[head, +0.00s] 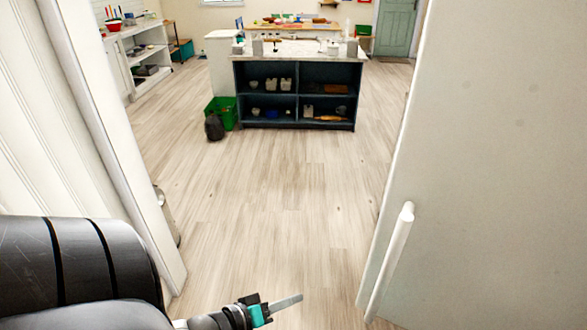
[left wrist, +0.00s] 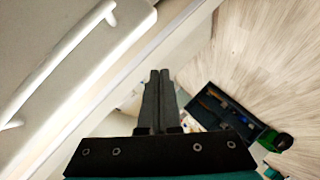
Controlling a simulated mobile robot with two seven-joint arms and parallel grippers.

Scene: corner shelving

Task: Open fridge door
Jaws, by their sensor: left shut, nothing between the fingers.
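The fridge door (head: 490,170) is a large plain white panel filling the right side of the head view. Its white bar handle (head: 391,258) stands upright near the panel's left edge. In the left wrist view, a white panel with a curved white handle (left wrist: 62,62) fills the upper left. My left gripper (head: 299,298) is low in the middle of the head view, left of the handle and apart from it. Its dark fingers (left wrist: 160,72) are together and empty in the left wrist view. My right gripper is not in view.
A white door frame (head: 115,140) and panelled white door (head: 60,150) stand at the left. The wooden floor (head: 270,200) ahead is clear. Farther off are a dark shelved island (head: 297,122), a green bin (head: 228,110) and a dark bag (head: 214,127).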

